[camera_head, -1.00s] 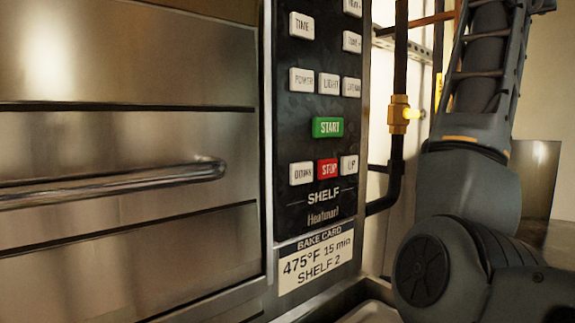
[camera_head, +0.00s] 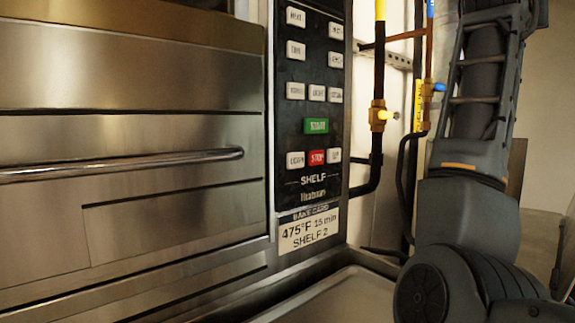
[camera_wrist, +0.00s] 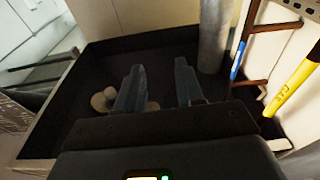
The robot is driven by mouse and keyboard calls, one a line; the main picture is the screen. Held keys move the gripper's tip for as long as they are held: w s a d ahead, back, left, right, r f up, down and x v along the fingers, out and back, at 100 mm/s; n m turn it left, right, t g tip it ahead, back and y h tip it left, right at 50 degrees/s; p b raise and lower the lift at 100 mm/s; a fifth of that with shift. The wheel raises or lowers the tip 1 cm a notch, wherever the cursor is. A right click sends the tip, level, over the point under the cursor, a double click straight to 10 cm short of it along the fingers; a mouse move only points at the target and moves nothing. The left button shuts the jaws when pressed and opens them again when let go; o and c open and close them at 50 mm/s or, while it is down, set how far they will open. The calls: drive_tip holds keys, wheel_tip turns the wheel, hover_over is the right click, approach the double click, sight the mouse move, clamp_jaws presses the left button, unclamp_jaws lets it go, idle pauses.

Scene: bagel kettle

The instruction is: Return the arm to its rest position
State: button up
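My gripper (camera_wrist: 158,90) shows in the wrist view with its two fingers apart and nothing between them. It points into a dark, box-like space with a pale rim. A round tan object (camera_wrist: 103,100), perhaps a bagel, lies beyond the left finger, which partly covers it. My arm stands folded at the right of the head view, and the gripper is outside that view.
The steel oven (camera_head: 130,130) with its long handle fills the left of the head view. Its control panel (camera_head: 312,100) and bake card (camera_head: 308,229) are beside it. Yellow-fitted pipes (camera_head: 378,110) run between panel and arm. A pale tray-like surface (camera_head: 345,298) lies below.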

wheel_tip(320, 180, down, 15)
drive_tip(key=w+a+n+t+y, duration=0.1)
drive_tip(key=w+a+n+t, duration=0.1)
drive_tip(key=w+a+n, duration=0.15)
drive_tip(key=s+a+f+n+t+y, duration=0.1)
drive_tip(key=s+a+f+n+y, duration=0.3)
drive_tip(key=f, duration=0.8)
drive_tip(key=s+a+f+n+t+y, duration=0.15)
drive_tip(key=s+f, duration=0.35)
drive_tip(key=f, duration=0.6)
drive_tip(key=s+a+f+n+t+y, duration=0.1)
drive_tip(key=s+a+f+n+y, duration=0.3)
drive_tip(key=f, duration=0.8)
drive_tip(key=s+a+f+y, duration=0.2)
drive_tip(key=s+f, duration=0.4)
drive_tip(key=s, duration=0.5)
drive_tip(key=s+a+f+y, duration=0.1)
drive_tip(key=s+a+f, duration=0.1)
drive_tip(key=s+f, duration=0.65)
drive_tip(key=s+a+r+m+g+y, duration=0.1)
drive_tip(key=s+a+r, duration=0.1)
drive_tip(key=s, duration=1)
drive_tip(key=s+a+r+m+g, duration=0.2)
drive_tip(key=s+a, duration=0.1)
drive_tip(key=s, duration=0.9)
drive_tip(key=shift+s+r+y+b, duration=0.35)
drive_tip(key=shift+s+r+b, duration=0.05)
drive_tip(key=shift+b, duration=0.05)
drive_tip(key=shift+d, duration=0.15)
